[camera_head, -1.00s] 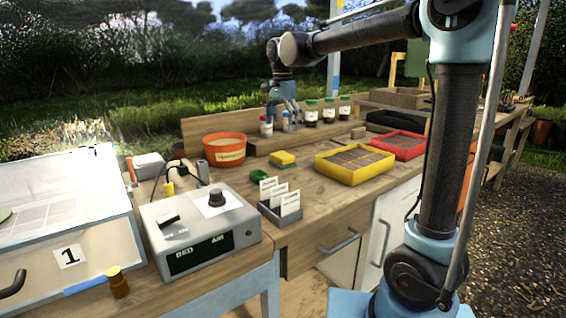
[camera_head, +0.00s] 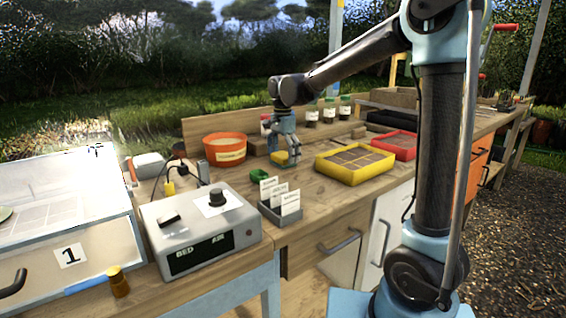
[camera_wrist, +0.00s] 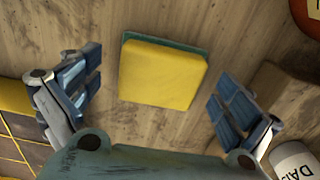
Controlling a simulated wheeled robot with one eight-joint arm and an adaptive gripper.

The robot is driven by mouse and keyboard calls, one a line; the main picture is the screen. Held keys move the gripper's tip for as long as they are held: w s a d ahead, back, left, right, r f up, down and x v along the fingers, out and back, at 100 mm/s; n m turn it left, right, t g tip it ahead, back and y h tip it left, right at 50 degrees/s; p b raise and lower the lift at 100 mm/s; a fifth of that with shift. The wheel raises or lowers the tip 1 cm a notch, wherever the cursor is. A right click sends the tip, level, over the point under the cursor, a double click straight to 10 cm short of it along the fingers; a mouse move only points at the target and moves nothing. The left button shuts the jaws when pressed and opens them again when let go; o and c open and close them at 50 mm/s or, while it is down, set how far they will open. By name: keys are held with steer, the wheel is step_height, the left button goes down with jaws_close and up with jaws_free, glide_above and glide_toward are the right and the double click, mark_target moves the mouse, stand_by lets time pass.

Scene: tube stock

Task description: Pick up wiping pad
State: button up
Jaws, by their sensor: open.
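The wiping pad (camera_wrist: 160,76) is a yellow block with a green layer beneath, lying flat on the wooden bench. In the wrist view it sits between and slightly ahead of my open fingers, touching neither. In the head view the pad (camera_head: 280,158) is partly hidden by my gripper (camera_head: 286,152), which is above it. My gripper also shows in the wrist view (camera_wrist: 160,100), with its blue-padded fingers spread wide and nothing between them but the pad below.
An orange tub (camera_head: 224,150) stands left of the pad. A small green item (camera_head: 259,175) and a card holder (camera_head: 281,214) are nearer the front. A yellow tray (camera_head: 355,163) lies to the right. A white-labelled bottle (camera_wrist: 291,160) is close to one finger.

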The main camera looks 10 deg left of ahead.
mark_target(283, 154)
steer(key=shift+f, duration=0.2)
steer(key=c, duration=1.4)
step_height(283, 154, up, 10)
